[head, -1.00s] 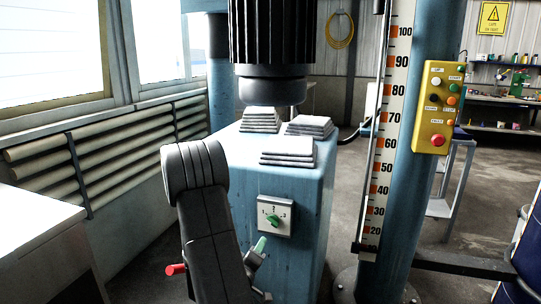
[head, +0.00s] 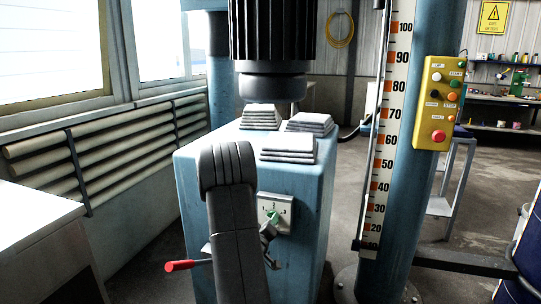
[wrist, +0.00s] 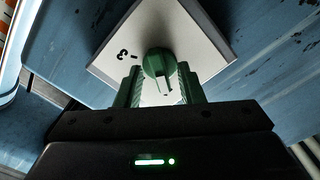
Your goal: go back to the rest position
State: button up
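The selector switch is a pale plate (head: 285,211) marked 1, 2, 3 with a green knob (head: 273,217), on the front of the blue machine base (head: 315,215). In the wrist view the green knob (wrist: 158,65) shows between the tips of my gripper (wrist: 160,83). One green finger is on each side of it, with narrow gaps that look clear, so the gripper seems open and not clamped. In the head view my gripper (head: 268,231) is close in front of the switch, partly hidden by my grey arm. Which number the knob points at is unclear.
A red-handled lever (head: 183,265) sticks out left of my arm, low on the base. Stacked grey slabs (head: 288,146) lie on top, under the dark motor (head: 273,35). The scaled column (head: 395,150) with a yellow button box (head: 438,103) stands right. A white table (head: 35,225) is left.

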jog(key=shift+m+b, duration=1.5)
jog(key=shift+m, duration=2)
